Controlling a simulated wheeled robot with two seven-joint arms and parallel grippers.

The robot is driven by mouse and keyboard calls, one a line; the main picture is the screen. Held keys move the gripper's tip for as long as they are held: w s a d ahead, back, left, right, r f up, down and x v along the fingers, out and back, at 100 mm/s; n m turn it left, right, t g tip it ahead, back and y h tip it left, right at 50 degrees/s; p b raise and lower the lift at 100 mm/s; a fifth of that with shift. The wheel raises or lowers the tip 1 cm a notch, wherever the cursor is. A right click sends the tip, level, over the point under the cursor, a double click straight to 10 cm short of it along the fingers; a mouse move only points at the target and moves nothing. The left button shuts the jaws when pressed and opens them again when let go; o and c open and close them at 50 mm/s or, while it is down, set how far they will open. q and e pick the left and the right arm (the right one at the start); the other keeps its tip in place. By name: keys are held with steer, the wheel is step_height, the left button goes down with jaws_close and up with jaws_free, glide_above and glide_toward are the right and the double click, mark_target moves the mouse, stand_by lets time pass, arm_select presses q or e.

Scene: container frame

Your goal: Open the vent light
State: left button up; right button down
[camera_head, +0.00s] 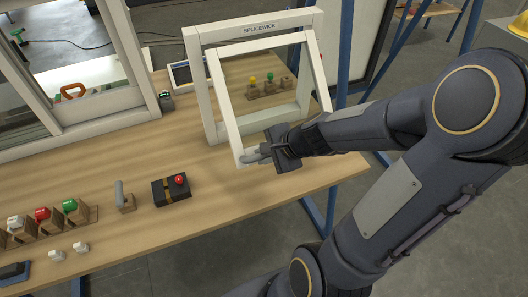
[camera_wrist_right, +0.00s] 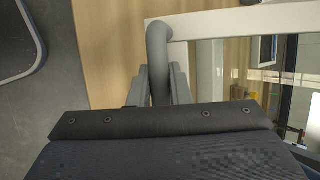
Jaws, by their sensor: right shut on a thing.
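A white vent light frame (camera_head: 190,68) labelled SPLICEWICK stands upright on the wooden table. Its inner sash (camera_head: 228,100) is tilted out of the outer frame toward me at the bottom, with the top edge still near the frame's top. My right gripper (camera_head: 262,154) is at the sash's bottom edge and is shut on the grey handle. In the right wrist view the grey handle (camera_wrist_right: 157,50) runs down between the two fingers (camera_wrist_right: 158,85), and the white sash (camera_wrist_right: 230,24) extends to the right. My left gripper is not in view.
A larger window (camera_head: 95,105) stands at the far left. Blue posts (camera_head: 344,50) rise behind the frame.

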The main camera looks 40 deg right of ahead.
steer(key=c, duration=1.3)
jaws_free()
steer(key=shift+c, duration=0.2)
steer(key=shift+r, duration=0.1)
steer(key=p+v, duration=0.2)
steer(key=v, duration=0.5)
steer(key=shift+s+r+p, duration=0.2)
steer(key=shift+s+p, duration=0.1)
steer(key=shift+p, duration=0.1)
steer(key=shift+d, duration=0.1)
